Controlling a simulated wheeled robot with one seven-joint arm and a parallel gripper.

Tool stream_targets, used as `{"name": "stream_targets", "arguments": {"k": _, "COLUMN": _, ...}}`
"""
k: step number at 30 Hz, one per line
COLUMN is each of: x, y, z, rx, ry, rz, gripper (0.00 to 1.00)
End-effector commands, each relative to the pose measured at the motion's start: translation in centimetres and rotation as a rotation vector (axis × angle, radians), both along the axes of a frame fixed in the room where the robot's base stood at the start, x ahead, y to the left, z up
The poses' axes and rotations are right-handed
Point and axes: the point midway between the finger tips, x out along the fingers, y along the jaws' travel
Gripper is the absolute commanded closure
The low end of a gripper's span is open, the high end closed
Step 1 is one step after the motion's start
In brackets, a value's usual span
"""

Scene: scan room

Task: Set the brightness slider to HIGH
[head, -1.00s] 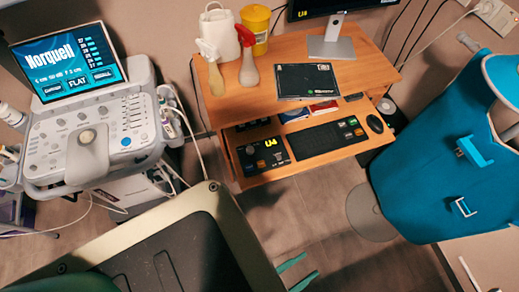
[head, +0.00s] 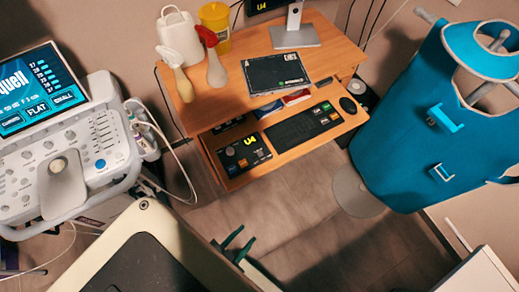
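I cannot make out a slider labelled brightness or HIGH in the head view. A black control box (head: 243,155) with small knobs, buttons and a yellow "U4" display sits on the desk's pull-out tray. The ultrasound console (head: 85,140) at the left has several knobs, small slider-like controls and a blue round control (head: 100,163); their labels are too small to read. My gripper (head: 234,246) shows two dark green fingers, apart and empty, above the floor in front of the desk. It touches neither the box nor the console.
The wooden desk (head: 345,62) holds spray bottles, a white jug, a yellow tub, a monitor and a dark tablet-like panel (head: 275,73). A keyboard (head: 303,127) and mouse share the tray. A blue apron (head: 400,150) hangs at the right. Floor (head: 320,215) before the desk is clear.

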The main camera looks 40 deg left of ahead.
Motion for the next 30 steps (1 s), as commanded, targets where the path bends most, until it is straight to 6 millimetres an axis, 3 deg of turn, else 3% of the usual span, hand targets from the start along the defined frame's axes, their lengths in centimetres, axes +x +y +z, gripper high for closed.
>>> {"name": "stream_targets", "arguments": {"k": 4, "x": -0.5, "y": 7.1, "z": -3.3, "rx": 0.140, "ry": 0.185, "rz": -0.124, "gripper": 0.67}}
{"name": "stream_targets", "arguments": {"k": 9, "x": 0.8, "y": 15.7, "z": -4.6, "rx": 0.286, "ry": 0.385, "rz": -0.274, "gripper": 0.67}}
{"name": "stream_targets", "arguments": {"k": 15, "x": 5.3, "y": 23.3, "z": -3.0, "rx": 0.405, "ry": 0.565, "rz": -0.466, "gripper": 0.67}}
{"name": "stream_targets", "arguments": {"k": 18, "x": 8.5, "y": 25.7, "z": -1.1, "rx": 0.440, "ry": 0.632, "rz": -0.574, "gripper": 0.67}}
{"name": "stream_targets", "arguments": {"k": 21, "x": 12.1, "y": 27.0, "z": 1.4, "rx": 0.464, "ry": 0.681, "rz": -0.692, "gripper": 0.67}}
{"name": "stream_targets", "arguments": {"k": 23, "x": 14.3, "y": 26.6, "z": 2.9, "rx": 0.485, "ry": 0.698, "rz": -0.785, "gripper": 0.67}}
{"name": "stream_targets", "arguments": {"k": 30, "x": 22.3, "y": 21.0, "z": 8.0, "rx": 0.653, "ry": 0.709, "rz": -1.247, "gripper": 0.67}}
